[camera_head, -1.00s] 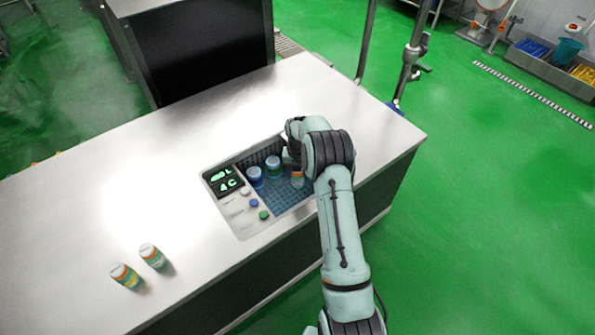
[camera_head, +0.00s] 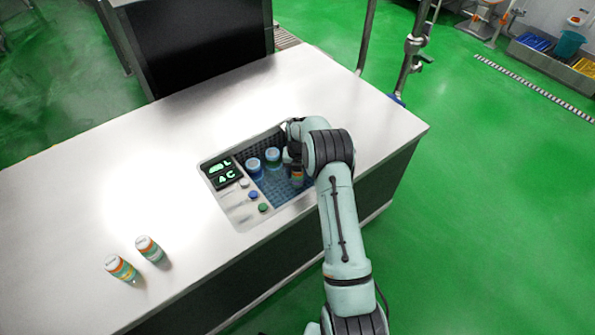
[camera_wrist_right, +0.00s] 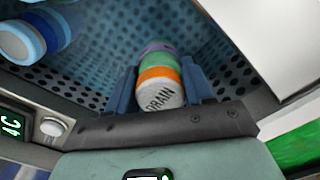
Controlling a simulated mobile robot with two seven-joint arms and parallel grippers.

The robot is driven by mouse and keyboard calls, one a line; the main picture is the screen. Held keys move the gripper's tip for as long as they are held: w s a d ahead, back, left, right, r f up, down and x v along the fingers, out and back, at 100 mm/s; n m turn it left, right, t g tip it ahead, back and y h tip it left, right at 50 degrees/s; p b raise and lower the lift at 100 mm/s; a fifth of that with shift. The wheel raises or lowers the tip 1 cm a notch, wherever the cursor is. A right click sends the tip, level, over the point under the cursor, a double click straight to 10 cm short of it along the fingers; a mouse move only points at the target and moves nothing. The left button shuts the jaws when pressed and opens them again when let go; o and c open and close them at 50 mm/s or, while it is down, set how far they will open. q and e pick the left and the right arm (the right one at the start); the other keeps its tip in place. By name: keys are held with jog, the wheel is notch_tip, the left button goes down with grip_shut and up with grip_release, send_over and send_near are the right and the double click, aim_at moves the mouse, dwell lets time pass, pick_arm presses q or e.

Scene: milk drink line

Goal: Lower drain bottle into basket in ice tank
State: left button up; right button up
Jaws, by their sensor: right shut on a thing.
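The drain bottle (camera_wrist_right: 160,88) has a white cap marked DRAIN over orange, green and purple bands. My right gripper (camera_wrist_right: 158,76) is shut on it, with a blue finger on each side. In the head view the bottle (camera_head: 297,180) shows below my right gripper (camera_head: 293,160), over or inside the ice tank (camera_head: 244,224) near its right side. The perforated blue basket (camera_head: 272,188) lines the tank. I cannot tell whether the bottle touches the basket floor. My left gripper is not in view.
Two blue-banded bottles (camera_head: 254,168) (camera_head: 273,157) stand in the basket to the left of the drain bottle. A control panel (camera_head: 222,172) with buttons borders the tank's left. Two striped bottles (camera_head: 121,268) (camera_head: 149,249) stand on the white counter (camera_head: 80,210), which is otherwise mostly clear.

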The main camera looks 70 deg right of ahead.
aim_at(298, 183)
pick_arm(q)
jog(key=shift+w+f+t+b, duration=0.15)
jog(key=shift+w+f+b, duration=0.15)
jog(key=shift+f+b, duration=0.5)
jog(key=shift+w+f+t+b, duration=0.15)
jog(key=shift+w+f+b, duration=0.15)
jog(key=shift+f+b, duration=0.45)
pick_arm(e)
jog(key=shift+f, duration=3.2)
pick_arm(q)
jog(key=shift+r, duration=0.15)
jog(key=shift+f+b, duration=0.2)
jog(key=shift+b, duration=0.1)
pick_arm(e)
jog(key=shift+f, duration=0.3)
jog(key=o, duration=1.2)
jog(key=shift+r, duration=0.1)
pick_arm(q)
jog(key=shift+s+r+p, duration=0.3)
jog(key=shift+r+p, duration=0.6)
jog(key=shift+p, duration=0.1)
pick_arm(e)
notch_tip(298, 183, up, 13)
jog(key=shift+r, duration=0.1)
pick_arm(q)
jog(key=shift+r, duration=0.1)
pick_arm(e)
jog(key=shift+r, duration=0.1)
